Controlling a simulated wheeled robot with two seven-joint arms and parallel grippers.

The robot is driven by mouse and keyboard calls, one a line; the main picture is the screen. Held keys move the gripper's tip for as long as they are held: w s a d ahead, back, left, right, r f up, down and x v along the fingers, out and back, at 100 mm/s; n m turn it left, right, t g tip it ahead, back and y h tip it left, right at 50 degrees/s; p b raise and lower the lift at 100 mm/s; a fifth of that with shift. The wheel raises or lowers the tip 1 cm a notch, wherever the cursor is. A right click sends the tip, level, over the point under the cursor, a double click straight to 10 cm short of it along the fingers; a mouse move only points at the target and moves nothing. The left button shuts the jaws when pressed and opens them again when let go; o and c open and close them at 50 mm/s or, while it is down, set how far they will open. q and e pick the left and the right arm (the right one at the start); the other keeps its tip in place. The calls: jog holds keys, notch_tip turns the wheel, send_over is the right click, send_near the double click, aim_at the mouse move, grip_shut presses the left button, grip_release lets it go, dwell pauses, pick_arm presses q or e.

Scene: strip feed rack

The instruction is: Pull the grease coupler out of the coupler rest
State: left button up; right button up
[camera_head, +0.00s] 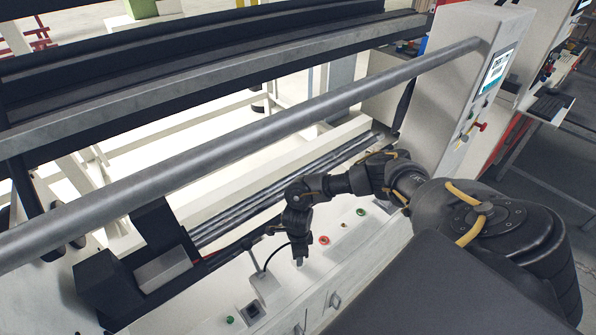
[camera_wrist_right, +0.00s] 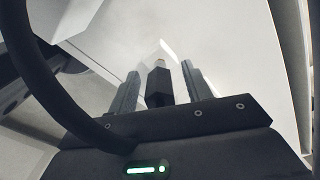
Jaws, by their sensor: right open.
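My right gripper (camera_head: 299,258) points down over the pale machine ledge in the head view. In the right wrist view its two fingers (camera_wrist_right: 160,88) stand apart. A dark post with a faceted top, which looks like the grease coupler (camera_wrist_right: 158,80), shows between them with a gap on each side. A thick black hose (camera_wrist_right: 48,90) curves across the left of that view. In the head view a thin black hose (camera_head: 262,268) arcs down beside the gripper. The coupler rest cannot be clearly made out. My left gripper is out of view.
A long grey rail (camera_head: 240,130) crosses above the ledge. A red ring button (camera_head: 324,240) and a green button (camera_head: 361,211) sit right of the gripper. A small pale box (camera_head: 265,287) and a black square socket (camera_head: 252,311) lie to its left.

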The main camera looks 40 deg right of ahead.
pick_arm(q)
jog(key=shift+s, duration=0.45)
pick_arm(e)
jog(key=shift+f, duration=0.15)
jog(key=shift+c, duration=0.3)
jog(key=c, duration=1)
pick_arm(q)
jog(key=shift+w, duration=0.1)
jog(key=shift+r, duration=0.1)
